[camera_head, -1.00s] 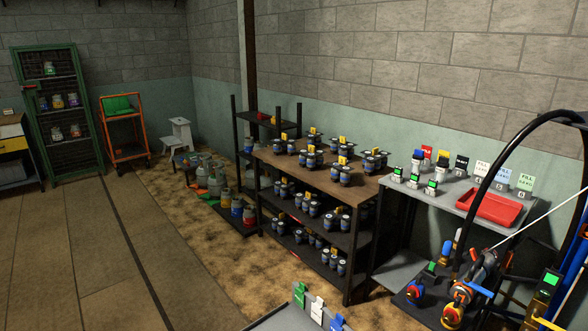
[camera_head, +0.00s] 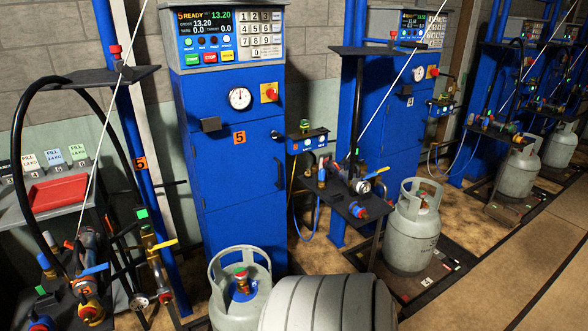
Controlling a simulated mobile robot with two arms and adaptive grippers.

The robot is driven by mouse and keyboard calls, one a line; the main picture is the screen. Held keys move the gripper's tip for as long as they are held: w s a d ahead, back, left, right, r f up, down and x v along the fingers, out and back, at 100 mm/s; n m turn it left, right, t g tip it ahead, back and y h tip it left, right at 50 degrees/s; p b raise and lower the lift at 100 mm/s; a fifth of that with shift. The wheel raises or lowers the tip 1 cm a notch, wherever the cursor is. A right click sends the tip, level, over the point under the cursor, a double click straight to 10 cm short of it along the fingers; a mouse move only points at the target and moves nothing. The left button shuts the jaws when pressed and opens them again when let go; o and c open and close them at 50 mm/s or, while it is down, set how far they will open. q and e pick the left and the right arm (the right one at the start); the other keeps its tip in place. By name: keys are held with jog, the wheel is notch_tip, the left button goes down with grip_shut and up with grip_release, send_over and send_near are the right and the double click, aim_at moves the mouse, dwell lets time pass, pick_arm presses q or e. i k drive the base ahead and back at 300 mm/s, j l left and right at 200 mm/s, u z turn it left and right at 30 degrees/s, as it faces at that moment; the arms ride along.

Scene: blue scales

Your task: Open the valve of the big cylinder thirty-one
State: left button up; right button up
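No cylinder shows a readable thirty-one, so I cannot tell which one it is. A grey gas cylinder (camera_head: 240,300) with a collar and a red-topped valve (camera_head: 241,278) stands at the bottom centre, in front of the blue cabinet marked 5; its lower part is cut off. Further grey cylinders (camera_head: 518,174) and (camera_head: 561,146) stand farther right.
The blue filling cabinet (camera_head: 236,190) has a lit READY panel and a gauge. Hoses, blue posts and fittings crowd the left. A red tray (camera_head: 58,193) lies on a shelf. Floor (camera_head: 550,245) is open at right.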

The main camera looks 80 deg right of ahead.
aim_at(240, 273)
jog(key=z, duration=1.9)
jog(key=i+l+z, duration=0.15)
jog(key=i+l, duration=0.05)
